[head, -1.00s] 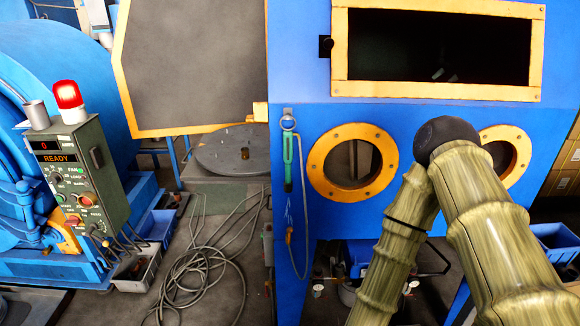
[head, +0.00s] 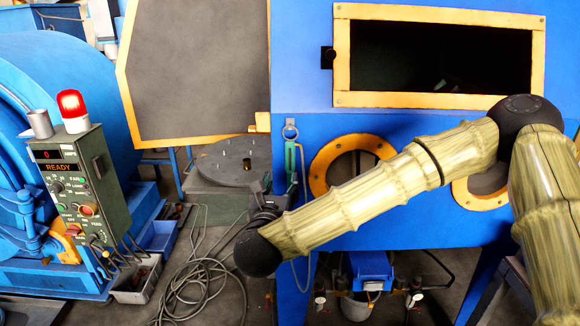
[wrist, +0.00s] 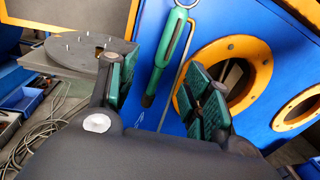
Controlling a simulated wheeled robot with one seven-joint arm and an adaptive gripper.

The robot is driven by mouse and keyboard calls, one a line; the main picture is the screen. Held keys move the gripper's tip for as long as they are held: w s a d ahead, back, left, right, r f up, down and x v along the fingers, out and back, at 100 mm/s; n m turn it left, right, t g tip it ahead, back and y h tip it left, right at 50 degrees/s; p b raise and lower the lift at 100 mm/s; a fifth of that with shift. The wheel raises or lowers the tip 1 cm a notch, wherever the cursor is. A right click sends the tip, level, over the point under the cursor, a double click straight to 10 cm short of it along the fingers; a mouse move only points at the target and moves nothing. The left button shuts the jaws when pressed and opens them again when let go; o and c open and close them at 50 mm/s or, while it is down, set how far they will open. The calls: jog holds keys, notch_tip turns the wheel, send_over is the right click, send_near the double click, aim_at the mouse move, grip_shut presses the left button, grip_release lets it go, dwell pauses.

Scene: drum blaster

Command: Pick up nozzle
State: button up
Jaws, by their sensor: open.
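The green nozzle (wrist: 168,48) hangs from a ring on the blue cabinet front. In the wrist view it hangs between my two fingers in the picture, a little beyond their tips, with its lower end near the middle. In the head view its upper part (head: 290,157) shows under the hook, and my arm hides its lower part. My gripper (wrist: 163,88) is open, with nothing between its green-padded fingers. In the head view only a dark part of the gripper (head: 264,211) shows behind my wrist.
The blue cabinet (head: 300,70) has an orange-framed window and two round orange-rimmed ports (wrist: 262,50), one right beside my right finger. A round grey turntable (head: 232,160) stands left. A control box (head: 85,185) stands further left. Cables (head: 195,290) lie on the floor.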

aim_at(289, 165)
jog(key=shift+m, duration=0.3)
jog(key=w, duration=0.3)
jog(key=w+d+r+p, duration=0.1)
jog(key=shift+w, duration=0.3)
jog(key=shift+w+d+f+p, duration=0.1)
jog(key=shift+w+d+p, duration=0.2)
jog(key=shift+w, duration=0.7)
jog(key=shift+w+d+f+p, duration=0.15)
jog(key=shift+w+p, duration=0.2)
jog(key=shift+w, duration=0.7)
jog(key=shift+w+d+r+p, duration=0.1)
jog(key=shift+w+d+p, duration=0.2)
jog(key=shift+w, duration=0.7)
grip_shut()
